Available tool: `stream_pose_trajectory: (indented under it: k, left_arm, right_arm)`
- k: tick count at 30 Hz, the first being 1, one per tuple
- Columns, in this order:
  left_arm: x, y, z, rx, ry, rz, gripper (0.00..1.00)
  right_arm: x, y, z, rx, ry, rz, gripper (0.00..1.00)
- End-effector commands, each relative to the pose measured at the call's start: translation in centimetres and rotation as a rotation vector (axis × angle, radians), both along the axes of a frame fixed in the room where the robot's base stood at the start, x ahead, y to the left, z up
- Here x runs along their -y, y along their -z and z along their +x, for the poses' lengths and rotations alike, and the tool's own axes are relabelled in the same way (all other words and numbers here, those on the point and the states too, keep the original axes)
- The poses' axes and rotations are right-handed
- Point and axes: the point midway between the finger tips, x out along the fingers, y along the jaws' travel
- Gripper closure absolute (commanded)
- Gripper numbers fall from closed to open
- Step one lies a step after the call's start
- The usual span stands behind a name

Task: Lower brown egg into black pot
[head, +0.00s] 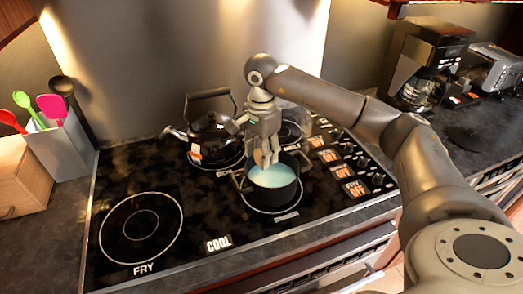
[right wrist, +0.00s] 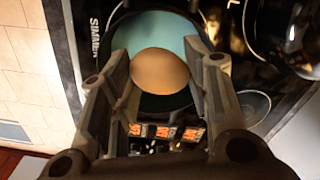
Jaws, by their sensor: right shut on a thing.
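The black pot (head: 244,188) stands on a burner of the cooktop and holds pale blue liquid (head: 273,177). My right gripper (head: 266,161) points down over the pot, with its fingertips close above the liquid. It is shut on the brown egg (right wrist: 160,71), which shows between the two fingers in the right wrist view. In the head view the fingers hide most of the egg. In the right wrist view the pot's liquid (right wrist: 150,25) lies behind the egg. I cannot tell whether the egg touches the liquid. My left gripper is not in view.
A black kettle (head: 213,135) stands behind and left of the pot. A utensil holder (head: 62,150) is at the far left. A coffee maker (head: 428,65) and a toaster (head: 495,68) stand at the back right. The front left FRY burner (head: 140,228) is empty.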

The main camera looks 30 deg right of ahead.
Motion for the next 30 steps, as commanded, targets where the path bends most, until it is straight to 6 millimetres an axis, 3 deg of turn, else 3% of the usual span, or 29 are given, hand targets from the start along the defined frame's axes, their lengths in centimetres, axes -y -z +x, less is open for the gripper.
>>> stream_pose_trajectory:
  k: [30]
  left_arm:
    - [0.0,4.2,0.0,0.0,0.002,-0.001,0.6]
  right_arm:
    - [0.0,5.5,-0.1,-0.003,0.0,0.0,0.64]
